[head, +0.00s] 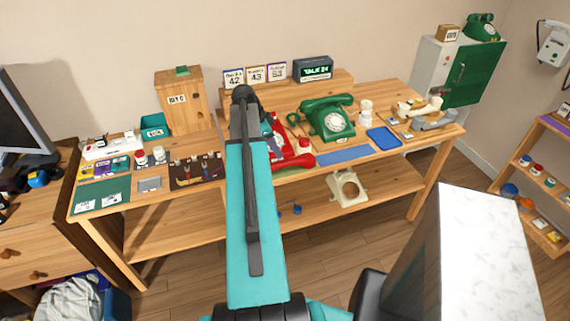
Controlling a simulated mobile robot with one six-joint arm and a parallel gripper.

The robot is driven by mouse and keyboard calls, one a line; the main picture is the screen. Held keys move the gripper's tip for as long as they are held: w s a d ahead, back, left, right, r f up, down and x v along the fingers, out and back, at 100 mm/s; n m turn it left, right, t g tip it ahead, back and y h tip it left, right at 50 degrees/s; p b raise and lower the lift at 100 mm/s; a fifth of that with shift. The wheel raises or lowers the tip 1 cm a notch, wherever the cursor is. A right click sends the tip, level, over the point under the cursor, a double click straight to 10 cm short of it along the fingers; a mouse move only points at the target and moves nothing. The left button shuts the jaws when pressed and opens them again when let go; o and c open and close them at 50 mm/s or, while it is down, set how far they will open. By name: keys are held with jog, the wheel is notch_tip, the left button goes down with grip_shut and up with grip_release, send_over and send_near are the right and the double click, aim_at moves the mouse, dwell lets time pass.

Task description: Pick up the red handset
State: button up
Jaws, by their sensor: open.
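The red handset (292,163) lies on the workbench near its front edge, just right of my teal arm link in the picture. It lies in front of a red telephone body (279,135), which my arm partly covers. The left end of the handset is close to the arm's outline; I cannot tell the gap in depth. My arm rises through the middle of the view to a black joint above the bench.
A green dial phone (329,119) with its handset on stands right of the red phone. A blue mat (343,155) and a blue tray (383,138) lie along the front. A wooden cabinet (180,98) stands behind left. Bare floor (330,240) lies before the bench.

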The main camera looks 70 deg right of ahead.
aim_at(284, 161)
jog(key=shift+p+x, duration=0.55)
jog(key=shift+x, duration=1.8)
jog(key=shift+p+x, duration=1.05)
jog(key=shift+x, duration=0.3)
jog(key=shift+p+x, duration=0.4)
jog(key=shift+x, duration=0.9)
grip_shut()
